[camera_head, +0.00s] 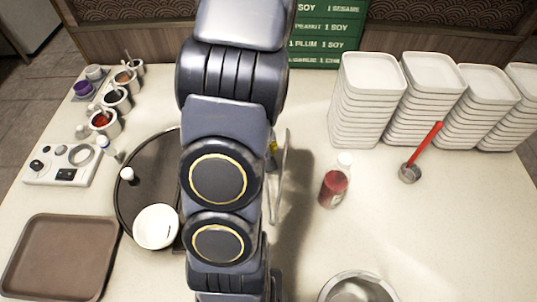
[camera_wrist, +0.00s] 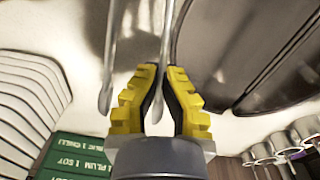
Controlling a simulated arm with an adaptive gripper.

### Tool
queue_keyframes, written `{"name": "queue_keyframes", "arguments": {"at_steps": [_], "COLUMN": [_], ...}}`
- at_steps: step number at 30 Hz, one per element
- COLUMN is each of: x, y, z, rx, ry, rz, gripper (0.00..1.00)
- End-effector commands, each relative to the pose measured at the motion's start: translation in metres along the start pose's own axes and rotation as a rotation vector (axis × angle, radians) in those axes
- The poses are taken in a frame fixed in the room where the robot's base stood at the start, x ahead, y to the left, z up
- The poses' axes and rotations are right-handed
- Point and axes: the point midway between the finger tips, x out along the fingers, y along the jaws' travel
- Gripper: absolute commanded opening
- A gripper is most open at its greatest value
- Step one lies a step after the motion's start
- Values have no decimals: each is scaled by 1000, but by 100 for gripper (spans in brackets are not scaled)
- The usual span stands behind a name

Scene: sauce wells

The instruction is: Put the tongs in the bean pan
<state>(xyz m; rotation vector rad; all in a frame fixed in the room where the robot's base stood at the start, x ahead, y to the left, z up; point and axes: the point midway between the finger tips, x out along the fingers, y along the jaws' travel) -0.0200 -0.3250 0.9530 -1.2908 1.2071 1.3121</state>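The metal tongs (camera_head: 284,178) show in the head view just right of my arm, over the counter. In the wrist view, one long arm of the tongs (camera_wrist: 110,55) runs left of my fingers and another runs between them. My gripper (camera_wrist: 161,72) has its yellow fingers closed around that second arm. In the head view most of my gripper is hidden by my arm; a yellow bit shows. A round metal pan (camera_head: 325,295) is cut off at the bottom edge; its contents cannot be told. I cannot tell whether it is the bean pan.
A dark round tray (camera_head: 124,205) holds a white bowl (camera_head: 156,227). A brown tray (camera_head: 60,258) lies at lower left. Sauce cups (camera_head: 104,122) stand at back left. A red bottle (camera_head: 333,186), a red-handled ladle (camera_head: 409,173) and white container stacks (camera_head: 362,100) are at right.

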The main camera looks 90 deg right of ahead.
Motion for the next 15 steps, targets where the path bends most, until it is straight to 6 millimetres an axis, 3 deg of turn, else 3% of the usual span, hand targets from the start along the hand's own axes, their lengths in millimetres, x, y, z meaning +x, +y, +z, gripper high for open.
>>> {"name": "queue_keyframes", "arguments": {"at_steps": [5,10,15], "x": [20,50,67], "y": [6,8,9], "z": [-37,-56,-72], "rx": [1,-1,-2], "ry": [-3,-7,-3], "rz": [1,0,0], "gripper": [0,0,0]}}
